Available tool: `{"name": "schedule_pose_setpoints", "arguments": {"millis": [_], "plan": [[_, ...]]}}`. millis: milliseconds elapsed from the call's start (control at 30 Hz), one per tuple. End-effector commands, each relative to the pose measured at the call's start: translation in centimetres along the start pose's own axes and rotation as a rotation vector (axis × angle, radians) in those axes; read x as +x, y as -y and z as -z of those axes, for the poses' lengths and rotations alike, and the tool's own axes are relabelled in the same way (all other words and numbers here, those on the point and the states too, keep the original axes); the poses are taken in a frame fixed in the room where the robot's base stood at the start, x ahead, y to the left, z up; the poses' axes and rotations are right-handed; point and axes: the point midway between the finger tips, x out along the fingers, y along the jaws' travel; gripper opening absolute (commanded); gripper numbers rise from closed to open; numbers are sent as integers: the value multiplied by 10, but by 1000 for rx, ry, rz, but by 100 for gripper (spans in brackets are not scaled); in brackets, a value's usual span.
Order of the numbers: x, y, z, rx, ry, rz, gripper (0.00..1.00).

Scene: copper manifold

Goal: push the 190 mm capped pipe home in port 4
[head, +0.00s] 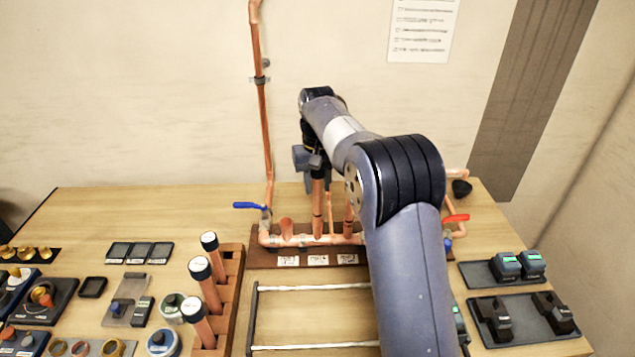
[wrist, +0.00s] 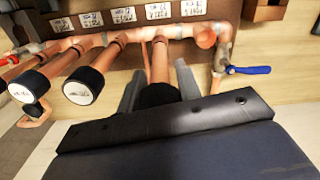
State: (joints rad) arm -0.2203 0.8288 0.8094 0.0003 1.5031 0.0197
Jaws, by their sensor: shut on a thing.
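The copper manifold (head: 325,240) lies along a brown board on the table. My gripper (head: 318,165) is above it, partly hidden by my arm. In the wrist view my gripper (wrist: 160,88) is shut on a black-capped copper pipe (wrist: 159,65), one finger on each side. This held pipe (head: 318,205) runs down to the manifold, second from the blue-valve end; how deep it sits cannot be told. Two other capped pipes (wrist: 92,76) (wrist: 38,80) stand to its left in the wrist view. The end port (wrist: 206,38) is open. Port labels are too small to read surely.
A wooden rack (head: 230,290) holds several capped pipes at left. A metal frame (head: 310,287) lies in front of the manifold. A blue valve handle (head: 249,206) and a red one (head: 456,218) flank it. Trays (head: 490,274) of dark devices sit at right.

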Motion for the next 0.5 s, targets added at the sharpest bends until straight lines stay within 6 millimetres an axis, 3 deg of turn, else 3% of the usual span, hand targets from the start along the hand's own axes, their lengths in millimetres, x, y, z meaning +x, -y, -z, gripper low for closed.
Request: {"name": "schedule_pose_setpoints", "arguments": {"millis": [500], "plan": [[6,0,0,0,1,0,10]]}}
